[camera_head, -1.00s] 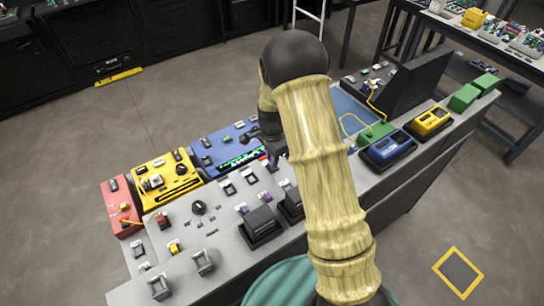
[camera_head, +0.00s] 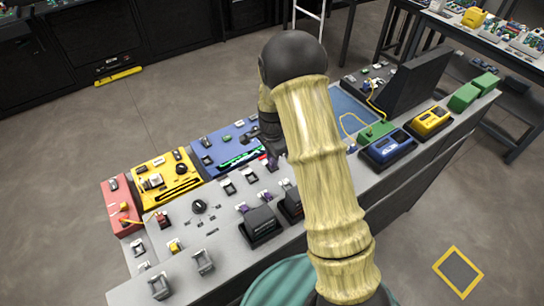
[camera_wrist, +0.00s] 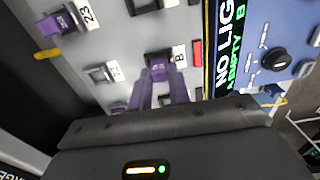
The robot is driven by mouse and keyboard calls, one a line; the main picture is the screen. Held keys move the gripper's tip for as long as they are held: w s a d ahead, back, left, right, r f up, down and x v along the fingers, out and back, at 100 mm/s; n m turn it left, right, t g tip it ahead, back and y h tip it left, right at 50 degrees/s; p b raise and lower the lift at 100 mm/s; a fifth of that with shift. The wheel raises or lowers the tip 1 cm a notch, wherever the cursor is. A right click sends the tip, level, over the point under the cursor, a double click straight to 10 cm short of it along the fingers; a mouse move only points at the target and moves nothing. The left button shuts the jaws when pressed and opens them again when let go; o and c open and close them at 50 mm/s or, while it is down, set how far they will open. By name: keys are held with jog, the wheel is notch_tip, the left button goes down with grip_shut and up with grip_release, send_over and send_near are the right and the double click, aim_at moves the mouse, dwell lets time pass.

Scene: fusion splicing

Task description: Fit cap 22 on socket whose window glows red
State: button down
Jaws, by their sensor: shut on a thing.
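My gripper (camera_wrist: 161,85) is shut on a purple cap (camera_wrist: 158,68) in the wrist view. The cap is at a grey socket with a label reading "B", and whether it is fully seated cannot be told. Its number is not readable. A red window (camera_wrist: 196,53) glows just right of that label. In the head view, my gripper (camera_head: 272,160) is partly hidden by my arm, with a bit of purple below it, close to the blue panel's edge. Another purple cap (camera_wrist: 60,20), beside a "23" label, sits in a holder at upper left.
More grey sockets stand around, one left of the held cap (camera_wrist: 103,73). A display strip reading "NO LIGHT" and "EMPTY" (camera_wrist: 225,50) borders the blue panel (camera_wrist: 282,30) with a dark knob. Yellow (camera_head: 165,178) and red (camera_head: 121,207) panels lie further left on the bench.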

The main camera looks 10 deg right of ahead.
jog(key=shift+f, duration=0.3)
jog(key=c, duration=1.2)
grip_release()
jog(key=shift+c, duration=0.2)
notch_tip(320, 180, up, 17)
jog(key=b, duration=0.2)
jog(key=shift+r, duration=0.2)
